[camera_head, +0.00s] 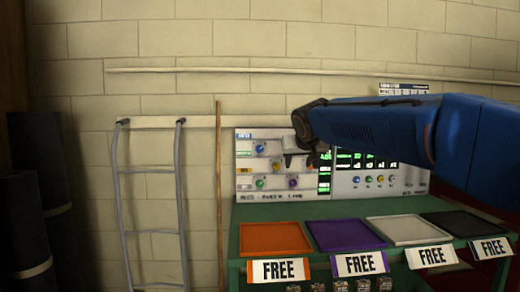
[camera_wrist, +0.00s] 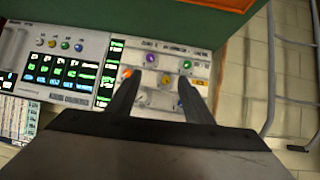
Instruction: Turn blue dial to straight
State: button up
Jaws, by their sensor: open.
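A control panel (camera_head: 245,190) stands against the wall at the back of the green bench. Its left part carries several coloured dials, with a blue dial (camera_head: 260,149) at the upper left. In the wrist view the panel is upside down and a blue dial (camera_wrist: 183,104) shows just beside my right finger. I cannot tell contact or where the blue pointers aim.
An orange tray (camera_head: 272,238), a purple tray (camera_head: 345,234), a pale tray (camera_head: 410,229) and a dark tray (camera_head: 455,222) line the bench, with FREE signs in front. A grey ladder (camera_head: 127,215) and a wooden pole (camera_head: 219,205) lean left of the panel.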

aim_at(260, 148)
jog(key=w+a+r+t+y, duration=0.1)
jog(key=w+a+r, duration=0.35)
jog(key=w, duration=0.35)
jog(key=w+a+r+t, duration=0.1)
jog(key=w+a+r, duration=0.2)
jog(key=w+a, duration=0.4)
jog(key=shift+t, duration=0.3)
jog(key=x, duration=1.2)
jog(key=d+x, duration=0.1)
jog(key=x, duration=0.5)
jog(key=shift+w+f, duration=0.1)
jog(key=shift+f, duration=0.15)
jog(key=c, duration=1)
